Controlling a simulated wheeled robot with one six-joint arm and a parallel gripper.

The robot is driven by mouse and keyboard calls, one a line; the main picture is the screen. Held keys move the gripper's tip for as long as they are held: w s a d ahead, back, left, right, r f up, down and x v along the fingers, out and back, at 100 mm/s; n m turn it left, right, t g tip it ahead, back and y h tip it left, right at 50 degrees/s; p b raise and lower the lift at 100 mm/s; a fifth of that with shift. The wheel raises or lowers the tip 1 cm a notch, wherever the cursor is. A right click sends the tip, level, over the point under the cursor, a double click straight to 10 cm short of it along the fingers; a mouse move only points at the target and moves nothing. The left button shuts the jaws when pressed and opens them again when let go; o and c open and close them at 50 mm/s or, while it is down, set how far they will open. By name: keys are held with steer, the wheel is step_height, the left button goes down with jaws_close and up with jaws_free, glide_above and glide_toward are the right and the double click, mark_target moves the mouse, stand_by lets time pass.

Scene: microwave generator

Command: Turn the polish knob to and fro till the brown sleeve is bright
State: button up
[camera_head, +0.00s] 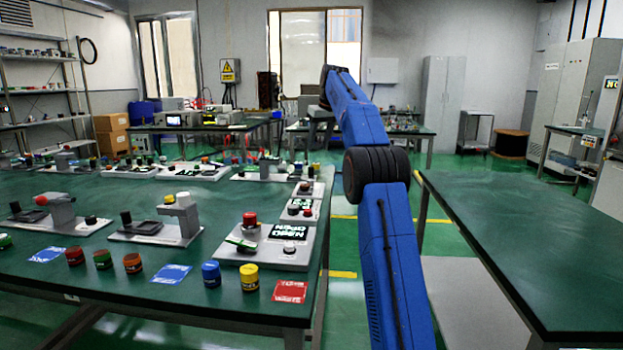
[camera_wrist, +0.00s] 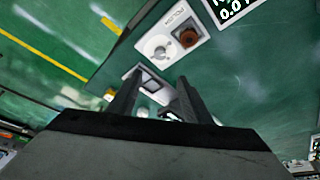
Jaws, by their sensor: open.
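In the wrist view the polish knob (camera_wrist: 158,48) is a round pale dial on a light panel (camera_wrist: 146,64) labelled POLISH. The brown sleeve (camera_wrist: 188,37) stands on the same panel, right of the knob, and looks dull reddish-brown. My gripper (camera_wrist: 158,77) is open, its two dark fingers apart, with nothing seen held between them. In this view the fingertips lie just below the knob and do not appear to touch it. In the head view my gripper is not made out, and I cannot tell the knob or sleeve among the small panels.
Another panel (camera_wrist: 150,86) shows between my fingers. A display (camera_wrist: 233,8) is at the top. In the head view the left green table (camera_head: 140,265) carries several devices, coloured jars and cards. A bare green table (camera_head: 530,240) stands right, with a floor gap between.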

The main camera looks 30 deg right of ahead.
mark_target(311, 180)
steer(key=shift+m+h, duration=0.3)
steer(key=shift+m, duration=0.5)
steer(key=x, duration=1.6)
steer(key=shift+s+a+f, duration=0.25)
steer(key=shift+a+f, duration=0.1)
steer(key=shift+f, duration=0.05)
steer(key=shift+c, duration=0.4)
steer(key=c, duration=1)
